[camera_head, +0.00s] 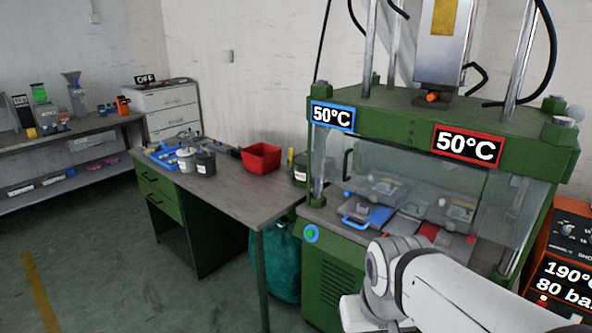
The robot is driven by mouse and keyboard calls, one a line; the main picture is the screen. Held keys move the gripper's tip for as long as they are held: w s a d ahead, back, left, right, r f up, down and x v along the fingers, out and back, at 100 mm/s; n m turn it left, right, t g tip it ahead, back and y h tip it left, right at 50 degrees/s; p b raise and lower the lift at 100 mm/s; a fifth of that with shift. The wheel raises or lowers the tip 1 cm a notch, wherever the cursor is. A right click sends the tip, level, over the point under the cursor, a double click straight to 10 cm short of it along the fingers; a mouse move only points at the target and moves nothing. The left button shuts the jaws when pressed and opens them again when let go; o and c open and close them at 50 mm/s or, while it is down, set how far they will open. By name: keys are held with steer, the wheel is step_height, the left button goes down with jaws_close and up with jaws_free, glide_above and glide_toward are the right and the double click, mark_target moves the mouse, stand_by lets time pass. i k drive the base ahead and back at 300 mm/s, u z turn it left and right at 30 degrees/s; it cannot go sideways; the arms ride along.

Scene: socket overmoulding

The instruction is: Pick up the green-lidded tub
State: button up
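A small container with a bright green top (38,91) stands on the far-left bench, too small to make out clearly. On the near workbench, a tub with a white label (300,174) stands at the right end beside the green press. Its lid looks dark, perhaps green, and the press partly hides it. Two more lidded tubs stand further left on this bench, one with a pale lid (186,159) and one with a dark lid (206,163). I cannot tell for sure which is the green-lidded tub. My arm shows at the lower right, but my gripper is not in view.
A red bin (262,158) and a blue tray (163,158) are on the workbench (225,192), whose front is clear. The green press (400,125) reads 50°C twice. Open floor (130,270) lies at left.

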mark_target(301, 163)
steer(key=u, duration=0.1)
steer(key=k, duration=0.55)
steer(key=u, duration=0.6)
steer(key=k, duration=0.1)
steer(key=z, duration=0.75)
steer(key=i, duration=0.65)
steer(key=u, duration=0.45)
steer(key=k, duration=1.1)
steer(key=u, duration=0.9)
steer(key=i, duration=1.9)
steer(key=z, duration=0.85)
steer(key=i, duration=1.2)
steer(key=z, duration=0.9)
